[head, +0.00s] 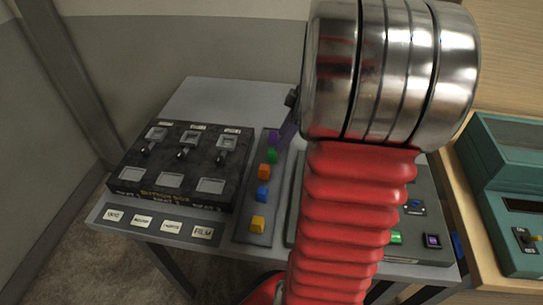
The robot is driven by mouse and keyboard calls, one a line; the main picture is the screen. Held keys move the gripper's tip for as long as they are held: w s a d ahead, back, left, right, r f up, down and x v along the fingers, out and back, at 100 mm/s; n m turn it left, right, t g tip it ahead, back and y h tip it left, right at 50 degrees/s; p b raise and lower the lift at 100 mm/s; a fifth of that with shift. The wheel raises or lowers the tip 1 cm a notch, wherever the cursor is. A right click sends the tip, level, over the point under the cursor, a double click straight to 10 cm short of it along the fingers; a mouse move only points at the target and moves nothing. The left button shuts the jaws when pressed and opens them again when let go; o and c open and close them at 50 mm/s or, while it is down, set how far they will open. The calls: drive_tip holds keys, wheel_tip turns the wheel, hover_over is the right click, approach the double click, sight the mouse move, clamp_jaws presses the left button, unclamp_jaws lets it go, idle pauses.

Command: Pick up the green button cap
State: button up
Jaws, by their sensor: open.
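The green button cap (272,156) sits on a narrow grey strip (242,229) in the middle of the console. It stands in a row between a purple cap (274,138) behind it and an orange cap (264,171) in front. My red, ribbed arm with its big metal joint fills the picture just right of the row. My gripper cannot be made out; the arm seems to hide it. A dark, slanted part by the metal joint, close to the purple cap, is too unclear to name.
A green panel (430,220) with a lit green button (395,238) lies right, partly behind my arm. A teal device (500,190) stands far right.

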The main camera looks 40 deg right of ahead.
sight(272, 155)
drive_tip(key=shift+w+a+f, duration=0.15)
drive_tip(key=shift+w+f, duration=0.05)
drive_tip(key=shift+f, duration=0.35)
drive_tip(key=shift+x, duration=2.6)
drive_tip(key=shift+c, duration=0.4)
drive_tip(key=c, duration=1.1)
